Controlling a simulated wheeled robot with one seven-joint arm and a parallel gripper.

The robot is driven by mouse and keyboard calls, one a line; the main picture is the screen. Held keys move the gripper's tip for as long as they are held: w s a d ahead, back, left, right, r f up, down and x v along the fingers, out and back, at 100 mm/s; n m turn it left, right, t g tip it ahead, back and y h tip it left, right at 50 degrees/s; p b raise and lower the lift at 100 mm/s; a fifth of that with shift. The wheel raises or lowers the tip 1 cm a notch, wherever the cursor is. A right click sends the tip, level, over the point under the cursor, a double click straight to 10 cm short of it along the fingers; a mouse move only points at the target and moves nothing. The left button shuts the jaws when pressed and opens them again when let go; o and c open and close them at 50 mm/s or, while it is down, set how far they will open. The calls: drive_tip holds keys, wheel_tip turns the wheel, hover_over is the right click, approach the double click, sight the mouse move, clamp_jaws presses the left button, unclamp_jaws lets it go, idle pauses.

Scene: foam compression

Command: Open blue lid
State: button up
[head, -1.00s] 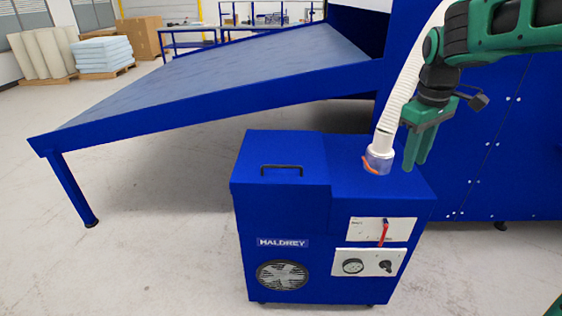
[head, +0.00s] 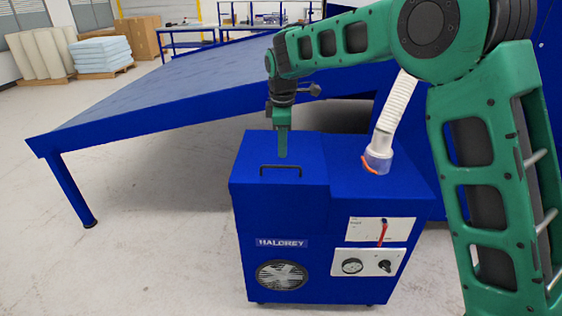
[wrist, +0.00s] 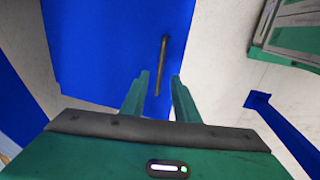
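The blue lid (head: 248,158) is the left part of the top of a blue machine and lies closed. A dark bar handle (head: 280,168) is fixed on it near its front edge. In the wrist view the handle (wrist: 162,62) shows on the blue lid (wrist: 95,45), ahead of the fingers and between their lines. My gripper (head: 282,155) points down over the lid, just above and behind the handle in the head view. In the wrist view its two fingers (wrist: 154,92) are apart with nothing between them. I cannot tell its exact height above the handle.
A white hose (head: 394,115) joins the machine's top right at a clear collar (head: 378,160) with an orange clip. The front has a red lever (head: 382,232), a gauge and a fan grille (head: 282,275). A large blue sloped table (head: 170,100) stands behind.

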sight(283, 167)
drive_tip(key=f, duration=0.3)
drive_tip(key=w+f, duration=0.1)
drive_tip(key=f, duration=0.2)
drive_tip(key=shift+w+f, duration=0.15)
drive_tip(key=shift+f, duration=0.2)
drive_tip(key=shift+c, duration=0.3)
